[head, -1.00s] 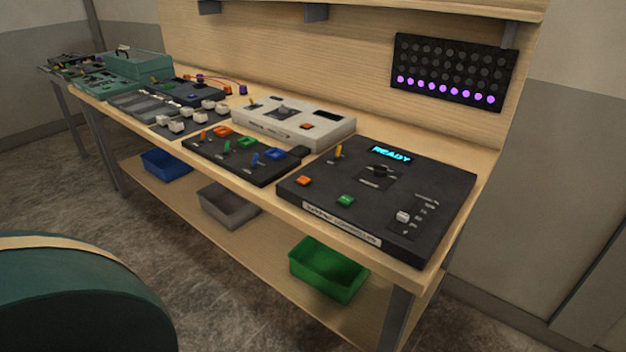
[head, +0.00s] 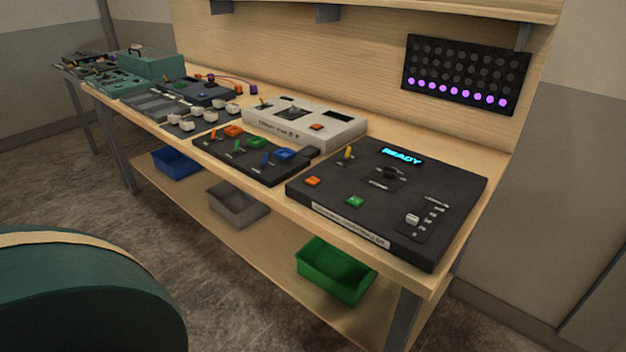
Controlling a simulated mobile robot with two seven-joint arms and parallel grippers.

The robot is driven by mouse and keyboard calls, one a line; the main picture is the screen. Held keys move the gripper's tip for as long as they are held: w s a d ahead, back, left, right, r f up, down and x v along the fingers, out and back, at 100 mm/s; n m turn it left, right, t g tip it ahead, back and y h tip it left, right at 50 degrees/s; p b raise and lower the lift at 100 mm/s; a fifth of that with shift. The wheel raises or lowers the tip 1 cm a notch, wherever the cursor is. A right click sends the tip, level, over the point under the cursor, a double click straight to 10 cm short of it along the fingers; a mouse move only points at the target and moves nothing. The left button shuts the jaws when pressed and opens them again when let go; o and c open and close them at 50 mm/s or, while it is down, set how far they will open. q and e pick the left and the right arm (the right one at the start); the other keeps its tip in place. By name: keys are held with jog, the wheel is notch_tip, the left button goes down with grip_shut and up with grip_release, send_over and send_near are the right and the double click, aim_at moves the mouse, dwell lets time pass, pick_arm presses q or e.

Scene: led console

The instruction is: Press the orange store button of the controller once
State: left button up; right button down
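The black controller (head: 440,222) lies at the right end of the bench, with a display (head: 401,155) that reads READY. Its orange button (head: 312,181) sits near the left front corner. A green button (head: 355,201), a yellow-tipped lever (head: 348,151), a dark knob (head: 390,172) and a white slider (head: 412,218) are also on its top. The LED panel (head: 466,74) on the back board has its bottom row lit purple and the rows above dark. Neither of my grippers is in view.
A white console (head: 345,131) with another orange button (head: 316,127) and a black lever panel (head: 225,154) stand left of the controller. Green (head: 335,270), grey (head: 238,204) and blue (head: 177,162) bins sit on the lower shelf.

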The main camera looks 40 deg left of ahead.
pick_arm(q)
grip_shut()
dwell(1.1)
